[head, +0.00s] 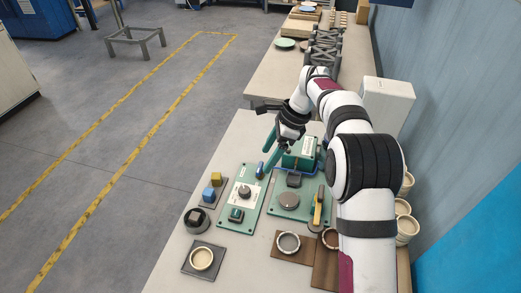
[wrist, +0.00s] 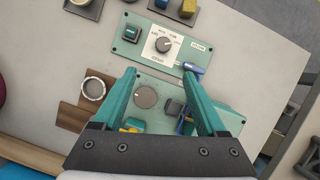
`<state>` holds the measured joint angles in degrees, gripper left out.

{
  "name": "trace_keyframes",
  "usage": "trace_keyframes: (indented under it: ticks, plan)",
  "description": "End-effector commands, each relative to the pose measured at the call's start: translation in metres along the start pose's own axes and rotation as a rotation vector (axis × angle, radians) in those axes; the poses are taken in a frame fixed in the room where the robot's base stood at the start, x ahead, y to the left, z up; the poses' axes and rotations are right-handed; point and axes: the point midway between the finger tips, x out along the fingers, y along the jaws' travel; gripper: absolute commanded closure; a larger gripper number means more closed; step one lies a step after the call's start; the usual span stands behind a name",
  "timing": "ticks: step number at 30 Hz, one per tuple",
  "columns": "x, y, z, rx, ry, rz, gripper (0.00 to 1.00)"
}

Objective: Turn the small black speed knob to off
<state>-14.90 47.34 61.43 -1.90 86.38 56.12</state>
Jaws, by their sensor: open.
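The small black speed knob (wrist: 163,44) sits on a white dial plate (wrist: 152,56) on a green panel (wrist: 126,57). In the head view the knob (head: 244,192) is at the middle of the panel on the table. The printed dial marks are too small to read surely, and I cannot tell the knob's exact setting. My gripper (wrist: 158,75) is open and empty, with teal fingers spread wide. In the wrist view the knob lies beyond the fingertips, between their lines, and nothing touches it. In the head view my gripper (head: 270,150) is above and behind the panel.
A blue handle (wrist: 192,68) stands at the panel's edge by the right fingertip. A green square switch (wrist: 131,33) shares the panel. A second green plate carries a large grey disc (wrist: 145,97) and a dark block (wrist: 174,106). A yellow handle (head: 318,208) and round cups (head: 201,258) stand nearby.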

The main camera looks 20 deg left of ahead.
Motion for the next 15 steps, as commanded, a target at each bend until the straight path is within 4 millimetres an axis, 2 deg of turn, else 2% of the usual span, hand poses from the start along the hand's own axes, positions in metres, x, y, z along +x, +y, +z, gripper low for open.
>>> trace_keyframes:
  ticks: [5,15]
  plan:
    - [0.025,-0.007,0.002,0.026,-0.008,0.004,0.26]
    - [0.122,-0.006,0.002,0.025,-0.005,0.004,0.26]
